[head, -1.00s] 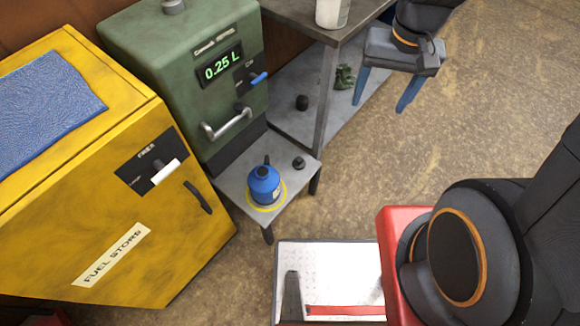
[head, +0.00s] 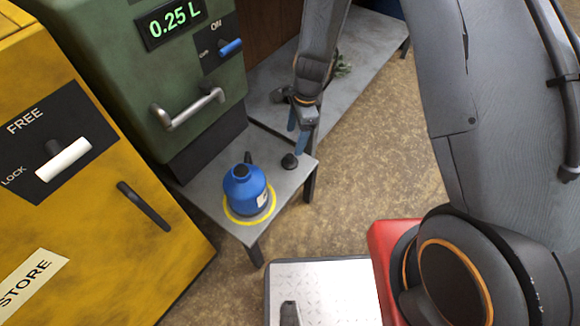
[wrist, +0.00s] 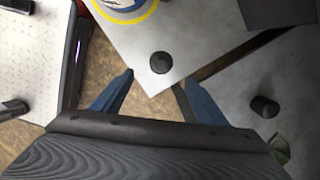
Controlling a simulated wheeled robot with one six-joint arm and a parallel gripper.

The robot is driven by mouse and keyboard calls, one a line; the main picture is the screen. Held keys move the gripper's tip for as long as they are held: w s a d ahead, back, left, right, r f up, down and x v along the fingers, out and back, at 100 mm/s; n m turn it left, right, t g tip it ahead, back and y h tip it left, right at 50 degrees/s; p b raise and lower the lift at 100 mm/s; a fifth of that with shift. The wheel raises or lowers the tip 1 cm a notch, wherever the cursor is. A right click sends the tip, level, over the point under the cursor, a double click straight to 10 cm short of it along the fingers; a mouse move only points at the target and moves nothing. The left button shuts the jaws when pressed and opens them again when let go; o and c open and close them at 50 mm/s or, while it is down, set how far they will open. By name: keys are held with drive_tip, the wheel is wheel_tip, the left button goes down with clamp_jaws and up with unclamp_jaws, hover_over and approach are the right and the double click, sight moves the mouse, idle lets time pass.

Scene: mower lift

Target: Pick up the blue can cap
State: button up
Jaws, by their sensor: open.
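A small dark cap (head: 289,161) lies on the grey stand (head: 207,188), beside the blue can (head: 243,190). I take it to be the blue can's cap. The can stands inside a yellow ring near the stand's front. My gripper (head: 298,133) is open and empty, with blue fingers pointing down, close to the cap in the head view. In the wrist view the cap (wrist: 160,62) shows just ahead of the gap between the fingertips (wrist: 156,82), apart from both. The height between fingers and cap is hard to tell.
The green dispenser (head: 190,65) with a handle stands behind the stand, and the yellow fuel cabinet (head: 90,215) at left. The wrist view shows another dark cap-like piece (wrist: 264,106) on the neighbouring shelf, with a green item (wrist: 280,148). Open floor lies right of the stand.

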drive_tip(key=m+b, duration=0.1)
drive_tip(key=b, duration=0.1)
hover_over(290, 156)
drive_tip(key=f, duration=0.6)
drive_tip(key=shift+w+d+f, duration=0.1)
drive_tip(key=shift+w+d, duration=0.05)
drive_tip(key=shift+d, duration=0.05)
drive_tip(key=f, duration=0.2)
drive_tip(key=f+b, duration=0.1)
drive_tip(key=f, duration=0.2)
drive_tip(key=shift+a+f+b, duration=0.25)
drive_tip(key=shift+f+b, duration=0.05)
drive_tip(key=shift+b, duration=0.1)
drive_tip(key=shift+s, duration=0.2)
drive_tip(key=c, duration=1.2)
drive_tip(key=shift+r, duration=0.1)
